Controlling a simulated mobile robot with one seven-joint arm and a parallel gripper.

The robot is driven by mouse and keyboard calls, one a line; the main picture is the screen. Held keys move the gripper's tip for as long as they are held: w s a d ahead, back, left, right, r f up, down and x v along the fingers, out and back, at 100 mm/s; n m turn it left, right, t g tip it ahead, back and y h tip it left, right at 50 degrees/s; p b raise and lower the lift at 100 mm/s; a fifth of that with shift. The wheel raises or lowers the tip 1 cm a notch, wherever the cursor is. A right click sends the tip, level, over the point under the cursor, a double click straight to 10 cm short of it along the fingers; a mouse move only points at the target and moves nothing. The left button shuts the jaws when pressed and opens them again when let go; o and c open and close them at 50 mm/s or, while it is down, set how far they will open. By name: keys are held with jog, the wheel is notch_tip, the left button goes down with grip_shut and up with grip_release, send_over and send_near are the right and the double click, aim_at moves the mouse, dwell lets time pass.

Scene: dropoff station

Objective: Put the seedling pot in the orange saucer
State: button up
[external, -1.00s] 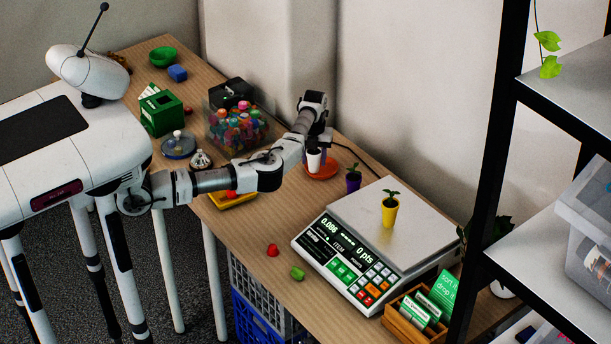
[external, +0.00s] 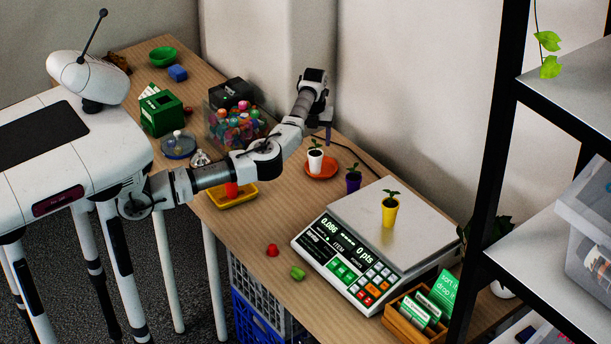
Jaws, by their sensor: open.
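A white seedling pot (external: 315,161) with a small green sprout stands upright in the orange saucer (external: 329,169), toward the saucer's left side. My gripper (external: 322,133) is open and empty, above and behind the pot and apart from it. Part of the gripper is hidden by my own wrist. A purple seedling pot (external: 353,181) stands on the table just right of the saucer. A yellow seedling pot (external: 389,212) stands on the scale (external: 425,225).
A yellow tray (external: 236,199) with a red thing in it lies below my forearm. A clear bin of colourful items (external: 236,128) stands left of my wrist. A red piece (external: 272,250) and a green piece (external: 297,272) lie near the front edge. A shelf rack (external: 545,240) stands at right.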

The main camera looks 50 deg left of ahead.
aim_at(314, 153)
jog(key=shift+r, duration=2.3)
